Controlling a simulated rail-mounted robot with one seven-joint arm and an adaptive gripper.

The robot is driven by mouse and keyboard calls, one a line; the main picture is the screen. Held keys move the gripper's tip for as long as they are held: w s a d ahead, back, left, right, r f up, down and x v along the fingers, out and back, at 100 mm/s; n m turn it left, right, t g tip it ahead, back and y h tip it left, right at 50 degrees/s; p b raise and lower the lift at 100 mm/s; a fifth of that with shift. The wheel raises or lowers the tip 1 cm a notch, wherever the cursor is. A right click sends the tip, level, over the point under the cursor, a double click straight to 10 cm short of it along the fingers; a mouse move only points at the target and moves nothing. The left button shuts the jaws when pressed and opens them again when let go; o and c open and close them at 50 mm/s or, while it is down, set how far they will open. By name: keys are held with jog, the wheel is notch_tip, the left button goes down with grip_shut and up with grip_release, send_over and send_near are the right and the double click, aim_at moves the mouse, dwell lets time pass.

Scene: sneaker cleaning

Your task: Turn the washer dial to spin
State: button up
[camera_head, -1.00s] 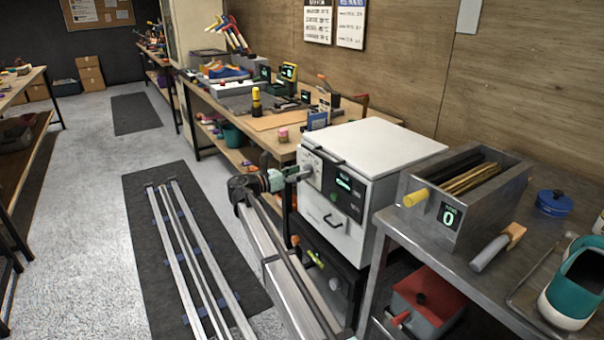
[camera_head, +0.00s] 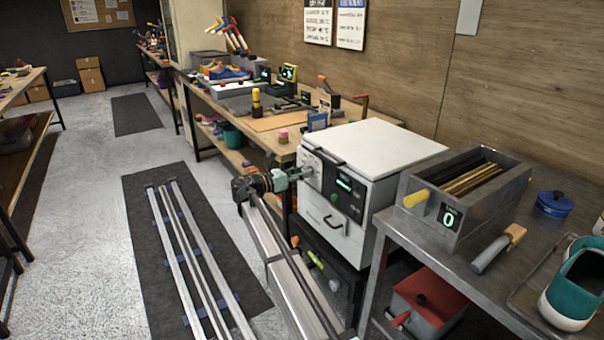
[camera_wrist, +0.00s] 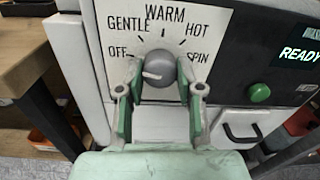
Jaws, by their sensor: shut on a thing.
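The white washer (camera_head: 385,150) stands beside the wooden bench, its control face toward me. In the wrist view its round grey dial (camera_wrist: 160,66) sits on a white panel (camera_wrist: 210,30) marked OFF, GENTLE, WARM, HOT and SPIN. The dial's white pointer mark lies on its left side, toward OFF and slightly below level. My gripper (camera_wrist: 159,76) is shut on the dial, one finger at its left side and one at its right. In the head view my gripper (camera_head: 297,174) reaches the panel from the left and covers the dial.
Right of the dial are a green button (camera_wrist: 259,93) and a display (camera_wrist: 302,52) reading READY. A drawer handle (camera_wrist: 240,133) sits below. A metal table (camera_head: 500,262) with a grey tank (camera_head: 470,200) stands close at the right. The floor at left is open.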

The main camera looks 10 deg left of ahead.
jog(key=shift+m, duration=0.4)
jog(key=shift+d+m+t+y+b, duration=0.1)
jog(key=shift+m+t+y+b, duration=0.25)
jog(key=shift+m+b, duration=10.8)
jog(key=m+p, duration=0.8)
